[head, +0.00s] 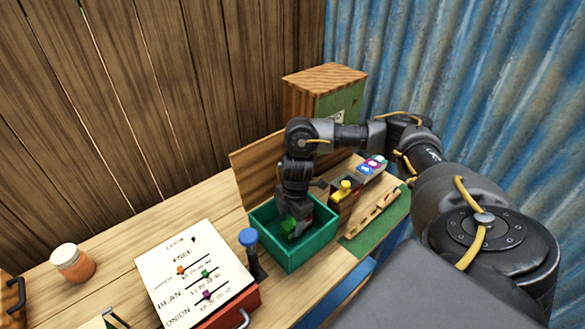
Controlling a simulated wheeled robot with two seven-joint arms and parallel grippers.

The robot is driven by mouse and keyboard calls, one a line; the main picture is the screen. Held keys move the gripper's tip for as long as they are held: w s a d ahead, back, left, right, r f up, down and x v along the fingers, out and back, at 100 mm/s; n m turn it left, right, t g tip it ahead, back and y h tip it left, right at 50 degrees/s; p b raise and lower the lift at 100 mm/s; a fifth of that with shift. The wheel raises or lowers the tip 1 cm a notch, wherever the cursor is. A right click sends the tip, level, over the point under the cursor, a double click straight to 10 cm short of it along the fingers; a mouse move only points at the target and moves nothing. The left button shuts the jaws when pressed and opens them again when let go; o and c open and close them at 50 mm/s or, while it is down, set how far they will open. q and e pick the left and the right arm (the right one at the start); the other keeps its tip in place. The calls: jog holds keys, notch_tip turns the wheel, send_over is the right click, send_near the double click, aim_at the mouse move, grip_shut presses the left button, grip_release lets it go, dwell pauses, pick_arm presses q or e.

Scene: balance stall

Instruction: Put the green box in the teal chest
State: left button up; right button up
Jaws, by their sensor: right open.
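The teal chest (320,236) stands open on the wooden table, with its brown lid raised behind it (246,163). The green box (289,224) is inside the chest, low down near its middle, partly hidden by my gripper. My right gripper (292,232) reaches down into the chest from above, its fingers open around or beside the green box; I cannot tell if they touch it. My left gripper is not in view.
A white board with sliders (195,268) and a blue-topped post (249,238) stand left of the chest. A jar (72,263) is at far left. Right of the chest are a holder with coloured pieces (372,165) and a green mat (385,226). A wooden cabinet (322,82) stands behind.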

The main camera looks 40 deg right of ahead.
aim_at(293, 221)
jog(key=r, duration=0.2)
jog(key=r+p, duration=0.1)
jog(key=r, duration=0.2)
jog(key=d+r, duration=0.1)
jog(key=r, duration=0.2)
jog(key=shift+r, duration=0.25)
